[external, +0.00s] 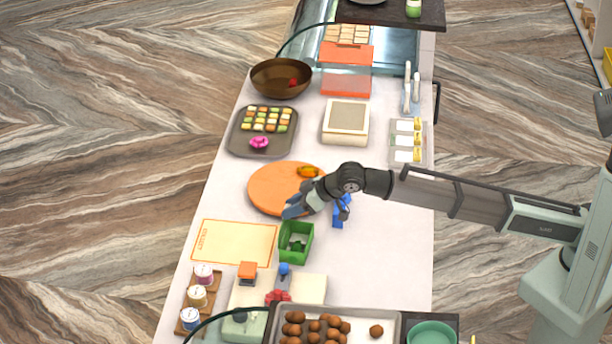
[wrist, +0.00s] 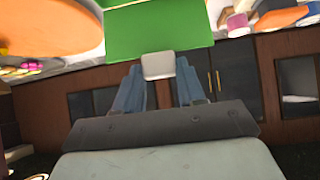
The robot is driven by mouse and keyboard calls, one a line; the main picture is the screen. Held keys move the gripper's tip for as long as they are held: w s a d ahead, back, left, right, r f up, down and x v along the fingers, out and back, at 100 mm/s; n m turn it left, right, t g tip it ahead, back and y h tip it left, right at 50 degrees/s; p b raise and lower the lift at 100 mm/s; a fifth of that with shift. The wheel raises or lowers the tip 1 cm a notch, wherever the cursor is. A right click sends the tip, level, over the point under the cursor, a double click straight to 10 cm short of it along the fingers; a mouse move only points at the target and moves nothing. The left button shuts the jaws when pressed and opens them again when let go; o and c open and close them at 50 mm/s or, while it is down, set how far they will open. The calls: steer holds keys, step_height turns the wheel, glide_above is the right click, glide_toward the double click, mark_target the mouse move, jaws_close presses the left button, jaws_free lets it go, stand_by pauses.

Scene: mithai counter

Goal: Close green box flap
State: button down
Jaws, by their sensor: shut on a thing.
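The green box (external: 296,241) sits on the counter just below the orange round board. Its top is open and small dark things show inside. My gripper (external: 292,212) is low at the box's far edge, by the orange board. In the wrist view, my gripper's blue-grey fingers (wrist: 160,90) are shut on a small pale tab (wrist: 158,66). The tab meets the edge of a green panel (wrist: 160,32), which looks like the box flap. The flap is hard to make out in the external view, partly hidden by my gripper.
The orange round board (external: 265,190) lies beside my gripper. A blue object (external: 338,218) stands to its right. A yellow sheet (external: 235,243) lies left of the box. Spools (external: 197,297) and a tray of brown balls (external: 350,312) are nearer. The counter right of the box is clear.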

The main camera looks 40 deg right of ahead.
steer(key=s+d+f, duration=0.1)
steer(key=s+f, duration=0.1)
steer(key=s+d+f, duration=0.2)
steer(key=f, duration=0.1)
steer(key=s+d+f, duration=0.2)
steer(key=shift+s+d+f, duration=0.15)
steer(key=shift+f, duration=0.05)
steer(key=shift+s+d+f, duration=0.1)
steer(key=shift+s+f, duration=0.05)
steer(key=shift+f, duration=0.2)
step_height(320, 180, down, 2)
steer(key=shift+f, duration=1.35)
steer(key=c, duration=1)
jaws_free()
steer(key=shift+f, duration=0.1)
steer(key=o, duration=0.4)
steer(key=shift+r, duration=0.2)
steer(key=shift+c, duration=0.2)
